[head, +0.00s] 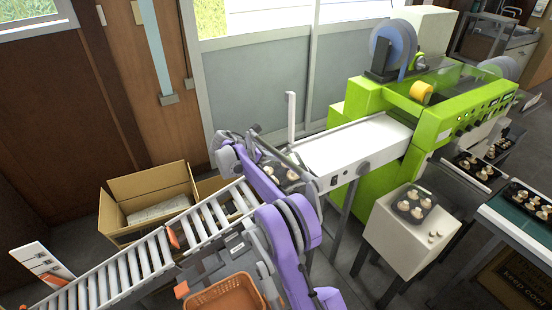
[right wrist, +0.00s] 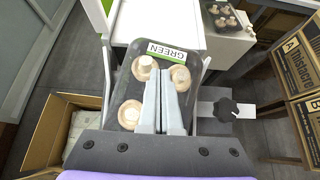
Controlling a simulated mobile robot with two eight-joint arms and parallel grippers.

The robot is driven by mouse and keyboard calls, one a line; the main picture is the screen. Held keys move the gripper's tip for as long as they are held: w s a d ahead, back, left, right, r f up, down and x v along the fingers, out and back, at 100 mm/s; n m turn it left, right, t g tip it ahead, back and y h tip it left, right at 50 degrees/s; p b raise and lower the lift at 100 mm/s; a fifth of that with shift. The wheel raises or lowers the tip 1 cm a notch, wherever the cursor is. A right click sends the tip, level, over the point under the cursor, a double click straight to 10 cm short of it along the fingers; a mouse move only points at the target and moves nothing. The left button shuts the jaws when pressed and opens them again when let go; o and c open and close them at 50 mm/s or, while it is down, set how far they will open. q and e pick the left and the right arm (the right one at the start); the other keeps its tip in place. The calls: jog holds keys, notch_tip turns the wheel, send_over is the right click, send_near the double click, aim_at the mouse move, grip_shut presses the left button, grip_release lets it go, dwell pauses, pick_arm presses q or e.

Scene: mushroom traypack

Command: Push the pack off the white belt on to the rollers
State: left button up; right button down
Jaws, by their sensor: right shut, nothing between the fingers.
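The pack (head: 294,174) is a dark tray of pale mushrooms at the left end of the white belt (head: 350,143). In the right wrist view the pack (right wrist: 125,87) carries a white and green label reading GREEN. Its far edge meets the end of the white belt (right wrist: 160,22). My right gripper (right wrist: 168,75) is shut and empty, its fingers reaching over the pack's middle and hiding part of it; I cannot tell whether they touch it. In the head view my right arm bends around the belt's end. The rollers (head: 150,257) slope down to the left. My left gripper is not in view.
A lime green machine (head: 440,110) stands at the belt's right end. An open cardboard box (head: 150,195) is behind the rollers, and an orange basket (head: 222,297) is in front. A white stand (head: 385,235) holds another mushroom tray. A thin upright post (head: 291,118) rises behind the belt.

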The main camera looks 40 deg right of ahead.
jog(key=shift+s+a+r, duration=0.1)
jog(key=shift+r, duration=0.75)
jog(key=w+a, duration=0.1)
jog(key=a, duration=1.1)
jog(key=shift+w, duration=0.25)
